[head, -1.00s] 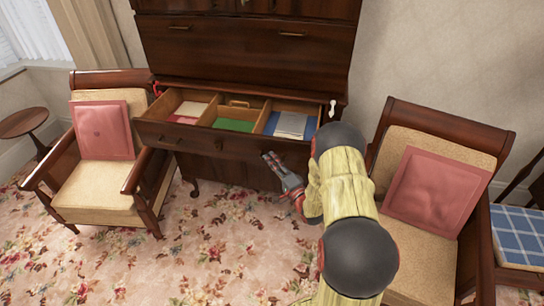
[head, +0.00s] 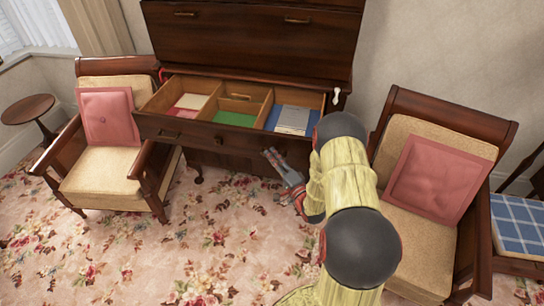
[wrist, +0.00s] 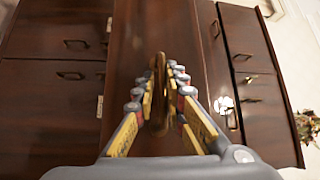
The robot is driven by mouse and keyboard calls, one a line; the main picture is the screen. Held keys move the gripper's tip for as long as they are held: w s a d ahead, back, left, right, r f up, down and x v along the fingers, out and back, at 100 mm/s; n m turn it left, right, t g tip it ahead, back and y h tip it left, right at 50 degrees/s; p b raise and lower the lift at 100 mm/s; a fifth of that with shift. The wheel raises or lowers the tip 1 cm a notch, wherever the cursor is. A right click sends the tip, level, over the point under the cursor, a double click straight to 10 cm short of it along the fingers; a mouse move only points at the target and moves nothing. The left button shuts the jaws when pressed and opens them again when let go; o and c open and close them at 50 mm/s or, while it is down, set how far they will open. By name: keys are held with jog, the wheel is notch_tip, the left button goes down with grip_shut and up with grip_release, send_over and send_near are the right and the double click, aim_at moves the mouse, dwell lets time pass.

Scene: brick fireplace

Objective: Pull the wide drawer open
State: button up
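The wide drawer stands open in the dark wooden cabinet, and its front (head: 232,143) reaches well out over the carpet. Its inside has wooden dividers, with white and red papers, a green item and blue and white papers in the compartments. My gripper (head: 268,153) is at the right part of the drawer front. In the wrist view, my gripper's fingers (wrist: 165,85) lie on both sides of a brass handle (wrist: 157,110) and are closed in around it. The fingers partly hide the handle. Another brass handle (head: 170,134) shows at the left of the drawer front.
An armchair with a pink cushion (head: 107,117) stands close at the left of the drawer. Another armchair with a pink cushion (head: 432,178) stands at the right, beside my arm. The floral carpet (head: 170,235) in front is clear. A small round table (head: 28,109) is at far left.

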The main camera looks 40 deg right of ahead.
jog(key=o, duration=0.3)
jog(key=shift+r, duration=0.1)
jog(key=s, duration=0.4)
jog(key=s+f, duration=0.1)
jog(key=s, duration=0.6)
jog(key=shift+s+a+f, duration=0.3)
jog(key=shift+s+f, duration=0.05)
jog(key=shift+s, duration=0.05)
